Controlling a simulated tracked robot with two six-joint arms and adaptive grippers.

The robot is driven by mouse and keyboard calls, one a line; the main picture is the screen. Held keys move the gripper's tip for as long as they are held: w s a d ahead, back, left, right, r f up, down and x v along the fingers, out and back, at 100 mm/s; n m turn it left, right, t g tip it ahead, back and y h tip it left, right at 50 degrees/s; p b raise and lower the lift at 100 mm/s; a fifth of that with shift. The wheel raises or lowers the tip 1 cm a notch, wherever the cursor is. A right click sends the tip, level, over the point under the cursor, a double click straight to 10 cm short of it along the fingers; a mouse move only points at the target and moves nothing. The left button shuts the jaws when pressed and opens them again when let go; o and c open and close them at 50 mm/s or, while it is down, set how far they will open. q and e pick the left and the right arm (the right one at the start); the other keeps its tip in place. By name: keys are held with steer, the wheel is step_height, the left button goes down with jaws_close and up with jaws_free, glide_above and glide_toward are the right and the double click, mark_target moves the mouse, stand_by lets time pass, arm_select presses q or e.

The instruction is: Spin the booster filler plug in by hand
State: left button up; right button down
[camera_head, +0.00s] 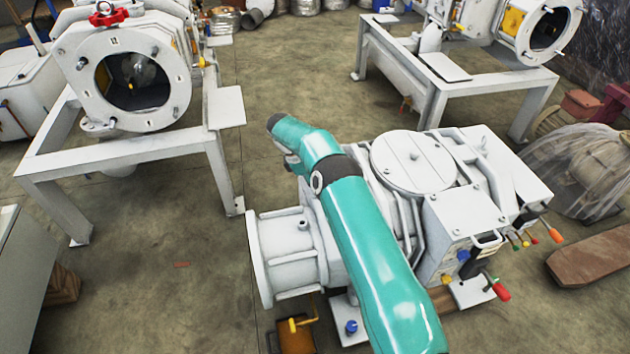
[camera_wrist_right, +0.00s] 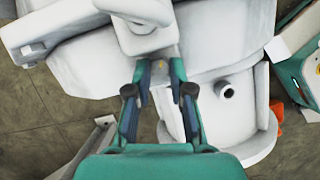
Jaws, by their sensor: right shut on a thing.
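The white booster pump (camera_head: 285,250) stands on the floor in the middle of the head view. My teal right arm reaches over it and hides part of its body. That piece sits against the white casting (camera_wrist_right: 90,80). The fingers hide much of it, and how far it is seated cannot be told. The head view does not clearly show the right fingertips. My left gripper is in neither view.
Beside the arm lie a round bolted cover (camera_head: 413,160) and a white box (camera_head: 465,225) with coloured handles. A short open pipe stub (camera_wrist_right: 226,91) stands right of the fingers in the wrist view. A white machine on a frame (camera_head: 125,150) stands left.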

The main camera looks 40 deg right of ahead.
steer(key=c, duration=1)
jaws_free()
steer(key=shift+r, duration=0.1)
steer(key=shift+v, duration=3.65)
